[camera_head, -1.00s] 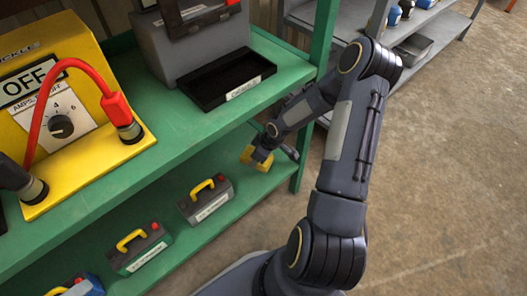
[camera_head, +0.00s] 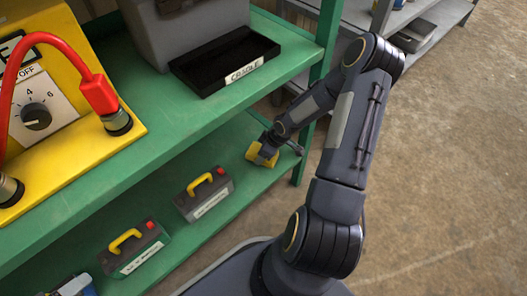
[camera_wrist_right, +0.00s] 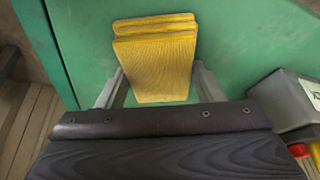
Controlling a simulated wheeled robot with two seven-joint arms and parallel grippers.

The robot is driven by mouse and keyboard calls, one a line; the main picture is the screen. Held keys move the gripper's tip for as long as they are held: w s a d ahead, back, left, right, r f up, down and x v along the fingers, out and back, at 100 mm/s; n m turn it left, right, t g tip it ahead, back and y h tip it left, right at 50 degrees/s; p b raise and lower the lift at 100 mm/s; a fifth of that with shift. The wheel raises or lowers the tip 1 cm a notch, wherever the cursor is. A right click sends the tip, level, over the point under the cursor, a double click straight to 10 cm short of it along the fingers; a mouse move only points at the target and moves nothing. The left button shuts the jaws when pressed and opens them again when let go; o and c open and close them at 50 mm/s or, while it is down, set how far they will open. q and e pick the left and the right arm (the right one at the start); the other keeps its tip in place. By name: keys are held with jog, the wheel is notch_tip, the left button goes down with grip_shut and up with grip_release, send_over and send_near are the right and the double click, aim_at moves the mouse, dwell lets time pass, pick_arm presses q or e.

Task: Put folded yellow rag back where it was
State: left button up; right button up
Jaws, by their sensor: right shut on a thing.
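The folded yellow rag (camera_head: 260,154) is at the right end of the green lower shelf in the head view. In the right wrist view the rag (camera_wrist_right: 155,65) stands out as a thick folded stack between my fingers, against green shelf metal. My right gripper (camera_head: 266,158) is shut on it; its fingers (camera_wrist_right: 155,88) lie on either side of the rag. I cannot tell whether the rag touches the shelf. My left gripper is not in view.
Batteries with yellow handles (camera_head: 204,193) stand on the lower shelf (camera_head: 237,172) left of the rag. The upper shelf (camera_head: 170,110) holds a black tray (camera_head: 225,65) and a yellow charger (camera_head: 75,130). A green post (camera_head: 322,70) is close to my right arm.

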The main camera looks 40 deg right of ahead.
jog(key=o, duration=1)
jog(key=shift+f, duration=0.1)
jog(key=shift+s+r+p, duration=0.1)
jog(key=shift+r+p, duration=0.35)
jog(key=shift+r, duration=0.1)
jog(key=p+v, duration=0.6)
jog(key=v, duration=0.5)
jog(key=shift+r, duration=0.1)
